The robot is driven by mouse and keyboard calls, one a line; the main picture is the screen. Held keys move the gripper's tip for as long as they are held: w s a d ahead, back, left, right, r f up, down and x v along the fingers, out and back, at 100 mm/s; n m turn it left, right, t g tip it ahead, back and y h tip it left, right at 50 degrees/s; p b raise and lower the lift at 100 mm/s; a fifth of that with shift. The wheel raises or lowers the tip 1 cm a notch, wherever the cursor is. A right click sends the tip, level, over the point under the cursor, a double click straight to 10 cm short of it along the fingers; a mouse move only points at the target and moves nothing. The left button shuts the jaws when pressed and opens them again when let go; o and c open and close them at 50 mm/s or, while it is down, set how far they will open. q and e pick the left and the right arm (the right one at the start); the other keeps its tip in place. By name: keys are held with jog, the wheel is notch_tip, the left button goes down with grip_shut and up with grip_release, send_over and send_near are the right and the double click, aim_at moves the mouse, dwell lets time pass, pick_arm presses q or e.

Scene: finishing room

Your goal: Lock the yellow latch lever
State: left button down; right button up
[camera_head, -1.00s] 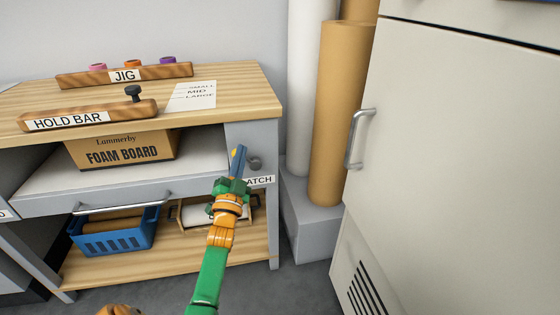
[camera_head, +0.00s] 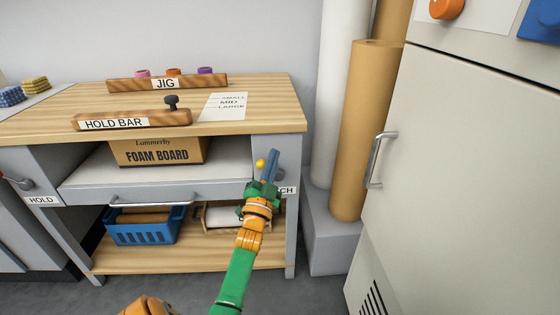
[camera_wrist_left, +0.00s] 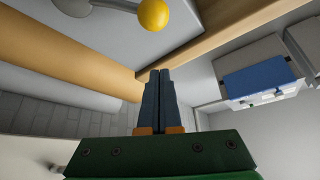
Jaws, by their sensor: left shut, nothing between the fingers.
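The latch lever's yellow knob (camera_head: 261,163) shows just left of my left gripper's fingers in the head view, at the workbench's right leg. In the left wrist view the yellow knob (camera_wrist_left: 153,14) sits at the end of a grey lever arm (camera_wrist_left: 115,4), ahead of the fingertips and apart from them. My left gripper (camera_head: 272,153) is shut and empty, its blue fingers together; they also show in the wrist view (camera_wrist_left: 160,72). In the head view my gripper hides the lever's pivot and part of the latch label (camera_head: 288,190). My right gripper is not in view.
The wooden workbench top (camera_head: 60,128) overhangs the latch. The hold bar (camera_head: 135,119) and jig bar (camera_head: 165,83) lie on it. Tall rolls (camera_head: 362,130) stand right of the bench, then a white cabinet (camera_head: 470,150) with a metal handle (camera_head: 378,158). A drawer handle (camera_head: 150,201) sticks out at left.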

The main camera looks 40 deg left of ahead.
pick_arm(q)
jog(key=v, duration=0.9)
jog(key=shift+s+a, duration=0.15)
jog(key=shift+s, duration=0.1)
jog(key=shift+f, duration=0.15)
